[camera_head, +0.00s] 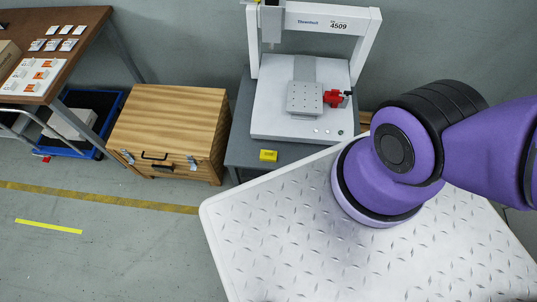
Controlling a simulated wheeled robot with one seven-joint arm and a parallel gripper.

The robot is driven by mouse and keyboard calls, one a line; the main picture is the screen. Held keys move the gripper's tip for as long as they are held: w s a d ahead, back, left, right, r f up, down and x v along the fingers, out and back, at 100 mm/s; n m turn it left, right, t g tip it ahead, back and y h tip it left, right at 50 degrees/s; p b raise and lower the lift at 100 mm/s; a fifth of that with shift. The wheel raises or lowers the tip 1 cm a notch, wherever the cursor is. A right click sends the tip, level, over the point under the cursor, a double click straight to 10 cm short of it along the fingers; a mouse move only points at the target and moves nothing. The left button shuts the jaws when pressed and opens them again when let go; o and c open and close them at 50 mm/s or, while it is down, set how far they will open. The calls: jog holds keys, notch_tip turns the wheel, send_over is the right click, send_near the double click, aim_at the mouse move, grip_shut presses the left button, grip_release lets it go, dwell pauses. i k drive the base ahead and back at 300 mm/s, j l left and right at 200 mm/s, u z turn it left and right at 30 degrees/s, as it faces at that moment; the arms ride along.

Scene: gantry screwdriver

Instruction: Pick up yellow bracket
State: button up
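A small yellow block, which looks like the yellow bracket (268,155), lies on the dark grey table in front of the white gantry machine (300,125). It is near the table's front edge, left of middle, and nothing touches it. Its exact shape is too small to tell. My purple arm reaches in from the right, well to the right of the bracket. My gripper is not in the picture.
The gantry machine carries a perforated metal plate (305,98) and a red clamp-like part (333,97). A wooden chest (170,125) stands left of the grey table (262,146). A brown table (75,65) with cards and a blue-rimmed pallet are further left. Open floor lies at lower left.

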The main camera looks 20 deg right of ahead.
aim_at(267, 156)
jog(key=i+j+z, duration=0.1)
jog(key=j, duration=1.45)
jog(key=z, duration=1.4)
jog(key=j, duration=0.1)
